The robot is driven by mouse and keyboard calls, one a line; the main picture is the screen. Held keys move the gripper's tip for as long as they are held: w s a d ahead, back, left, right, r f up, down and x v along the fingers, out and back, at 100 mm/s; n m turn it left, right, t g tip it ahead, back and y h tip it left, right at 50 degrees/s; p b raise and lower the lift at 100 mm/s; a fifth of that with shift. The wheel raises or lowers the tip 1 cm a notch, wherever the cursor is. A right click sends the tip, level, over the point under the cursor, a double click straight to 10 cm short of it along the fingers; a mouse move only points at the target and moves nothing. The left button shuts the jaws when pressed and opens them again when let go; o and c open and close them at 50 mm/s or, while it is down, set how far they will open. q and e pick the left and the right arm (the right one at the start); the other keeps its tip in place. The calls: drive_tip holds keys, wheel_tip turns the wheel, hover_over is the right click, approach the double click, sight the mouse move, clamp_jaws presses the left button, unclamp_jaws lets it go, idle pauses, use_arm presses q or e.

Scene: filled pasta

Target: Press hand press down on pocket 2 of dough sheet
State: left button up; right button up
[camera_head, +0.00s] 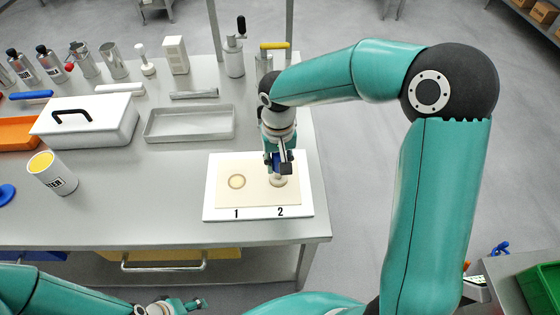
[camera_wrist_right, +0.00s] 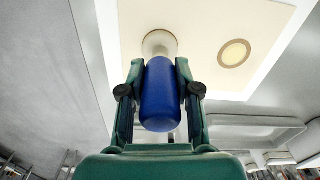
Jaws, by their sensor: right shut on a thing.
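The dough sheet (camera_head: 258,198) lies on a white board (camera_head: 225,214) marked 1 and 2. Pocket 1 (camera_head: 237,181) shows as a round ring, also seen in the wrist view (camera_wrist_right: 235,53). My right gripper (camera_head: 278,163) is over the 2 side, shut on the hand press. The hand press has a blue handle (camera_wrist_right: 162,95) and a pale round foot (camera_head: 278,181). The foot is at the sheet over pocket 2 and hides it; I cannot tell how firmly it touches. My left gripper (camera_head: 188,304) is low at the bottom edge, away from the board; its jaw opening is unclear.
A metal tray (camera_head: 190,138), a white lidded box (camera_head: 88,123) and a cup with yellow contents (camera_head: 52,174) stand left of the board. Bottles and tools line the table's back. The table (camera_head: 150,207) is clear in front of the tray; its right edge is close to the board.

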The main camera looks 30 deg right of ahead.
drive_tip(key=shift+s+f, duration=0.1)
drive_tip(key=shift+r+p, duration=2.55)
drive_tip(key=shift+r, duration=1.05)
